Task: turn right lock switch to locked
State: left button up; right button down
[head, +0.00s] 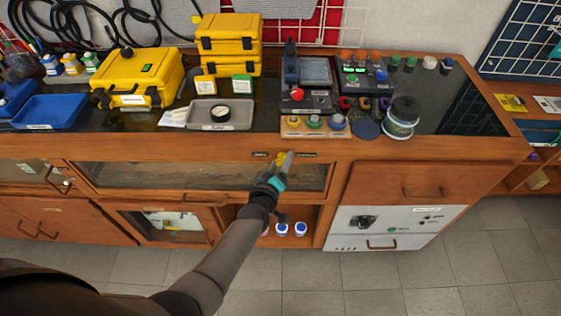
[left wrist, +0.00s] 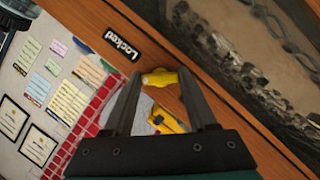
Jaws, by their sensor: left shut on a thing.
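My left gripper (head: 283,168) reaches to the wooden front edge of the bench. Its two fingers (left wrist: 163,82) are closed around a yellow switch handle (left wrist: 160,78), which spans the gap between the fingertips. The handle also shows as a small yellow spot (head: 280,157) in the head view, partly hidden by the gripper. A dark label reading "Locked" (left wrist: 122,42) appears upside down beside the switch in the left wrist view. In the head view two small dark labels, a left one (head: 260,154) and a right one (head: 307,154), flank the switch. My right gripper is out of view.
Above the switch, a wooden block with coloured knobs (head: 314,125) and a grey tray (head: 221,115) stand on the bench. A glass-fronted compartment (head: 205,176) is below. A second yellow thing (left wrist: 167,121) shows between the fingers; I cannot tell what it is.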

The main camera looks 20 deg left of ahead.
pick_arm(q)
jog(key=o, duration=1.4)
jog(key=shift+c, duration=0.2)
jog(key=shift+s+r+p, duration=0.2)
jog(key=shift+s+p, duration=0.1)
jog(key=shift+s, duration=0.3)
jog(key=p+v, duration=0.3)
jog(key=v, duration=1.1)
jog(key=shift+f, duration=0.1)
